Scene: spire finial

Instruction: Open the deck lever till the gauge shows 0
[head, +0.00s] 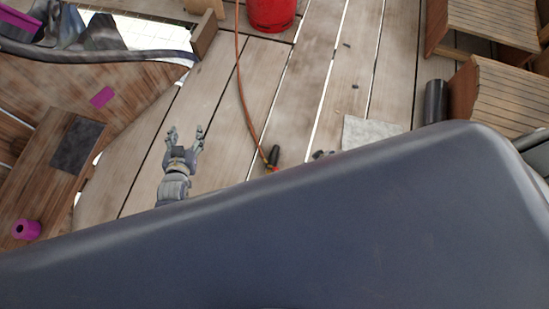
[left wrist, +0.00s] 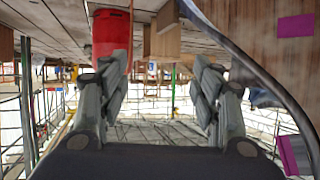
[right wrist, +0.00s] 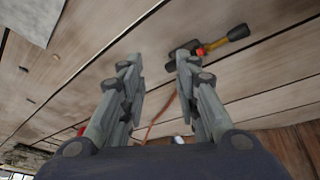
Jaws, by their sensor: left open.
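My left gripper (head: 186,135) is open and empty above the planks in the head view; its spread fingers also show in the left wrist view (left wrist: 162,65). My right gripper (right wrist: 157,62) is open and empty in the right wrist view. In the head view, little of it shows past my dark body. A black-handled tool with red and brass parts (right wrist: 215,42) lies on the planks beyond the right fingertips, and in the head view (head: 273,158) at the end of an orange hose (head: 243,90). I cannot make out a deck lever or a gauge.
A red cylinder (head: 270,12) stands at the top of the head view. Wooden slatted furniture (head: 505,95) and a dark cylinder (head: 435,100) are at right. A brown panel (head: 75,85) and magenta roll (head: 26,229) are at left. A grey slab (head: 370,130) lies on the planks.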

